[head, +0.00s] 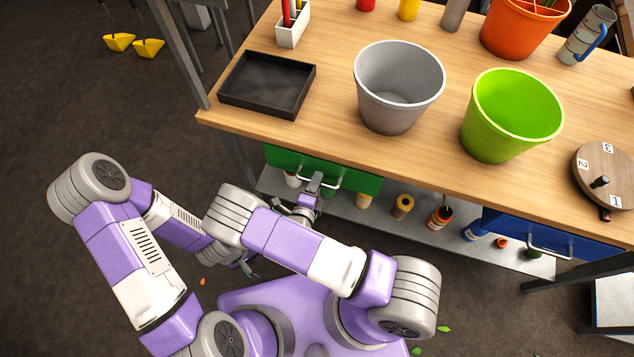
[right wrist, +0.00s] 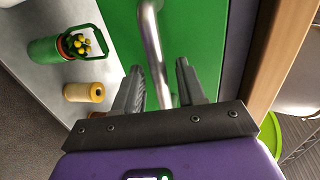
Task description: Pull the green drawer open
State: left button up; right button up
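The green drawer (head: 356,182) is under the left part of the wooden table and looks shut. Its metal bar handle (head: 334,188) is partly hidden by my right gripper (head: 314,184). In the right wrist view, the green drawer front (right wrist: 205,40) fills the middle. The handle (right wrist: 152,45) runs between the two fingers of my right gripper (right wrist: 158,72). The fingers are apart, one on each side of the bar, with gaps showing. My left gripper (head: 249,269) is low beside my base, away from the drawer; its fingers are too small to read.
The tabletop (head: 320,108) holds a black tray (head: 268,84), a grey bucket (head: 398,85) and a lime green bucket (head: 510,115). A blue drawer (head: 560,240) is at the right. A grey shelf (head: 385,215) with several bottles lies below the green drawer.

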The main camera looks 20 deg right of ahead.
jog(key=shift+w+d, duration=0.25)
jog(key=shift+w, duration=0.15)
grip_shut()
